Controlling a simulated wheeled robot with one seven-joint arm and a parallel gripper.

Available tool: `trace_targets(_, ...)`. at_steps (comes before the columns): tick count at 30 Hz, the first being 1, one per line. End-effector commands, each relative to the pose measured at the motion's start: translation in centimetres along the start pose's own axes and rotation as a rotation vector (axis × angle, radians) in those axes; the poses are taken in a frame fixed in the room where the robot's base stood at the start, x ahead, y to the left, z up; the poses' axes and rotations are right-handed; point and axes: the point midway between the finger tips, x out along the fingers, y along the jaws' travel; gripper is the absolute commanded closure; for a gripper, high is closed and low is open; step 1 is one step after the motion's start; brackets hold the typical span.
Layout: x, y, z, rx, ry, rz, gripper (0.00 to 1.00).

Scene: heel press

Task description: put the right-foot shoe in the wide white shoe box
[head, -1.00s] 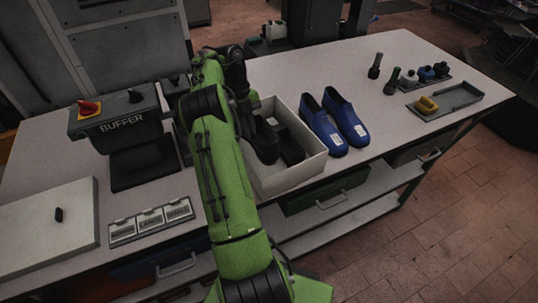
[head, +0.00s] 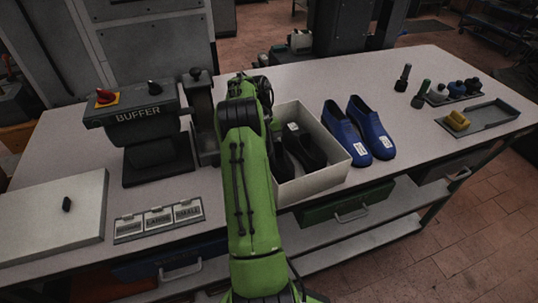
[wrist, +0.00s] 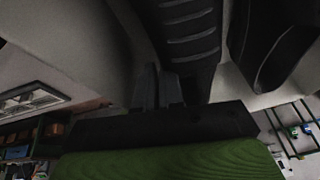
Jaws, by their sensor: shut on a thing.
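The white shoe box (head: 322,181) stands open on the table, right of my arm. Dark shoes show inside its outline; the clearest is a black shoe (head: 305,148), and another is partly hidden by my arm. In the wrist view my gripper (wrist: 160,85) is shut, with its fingers against a dark shoe with a ribbed sole (wrist: 190,32). A second dark shoe (wrist: 270,45) is to its right there. My fingertips are hidden behind my arm in the head view. I cannot tell left foot from right foot, nor whether the held shoe touches the box floor.
A pair of blue shoes (head: 358,130) stands close to the box's right side. The buffer machine (head: 150,135) is left of my arm. Label plates (head: 158,221) and a pale board (head: 50,222) lie front left. Small bottles and a grey tray (head: 485,122) are far right.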

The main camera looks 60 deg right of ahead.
Motion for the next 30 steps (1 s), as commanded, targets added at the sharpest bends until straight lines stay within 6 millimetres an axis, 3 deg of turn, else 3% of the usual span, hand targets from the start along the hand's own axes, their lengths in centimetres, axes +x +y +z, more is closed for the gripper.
trace_targets(6, 0.3, 0.0, 0.2, 0.002, -0.001, -0.001, 1.0)
trace_targets(7, 0.3, 0.0, 0.1, 0.001, 0.0, 0.0, 0.88)
trace_targets(9, 0.2, 0.0, 0.1, 0.001, 0.0, 0.0, 0.82)
trace_targets(18, -0.2, 0.0, -0.1, 0.0, 0.0, 0.0, 0.82)
trace_targets(20, -1.1, 0.0, 0.0, 0.0, -0.002, -0.001, 0.82)
trace_targets(30, -9.1, -0.1, -0.1, 0.001, -0.002, -0.002, 0.82)
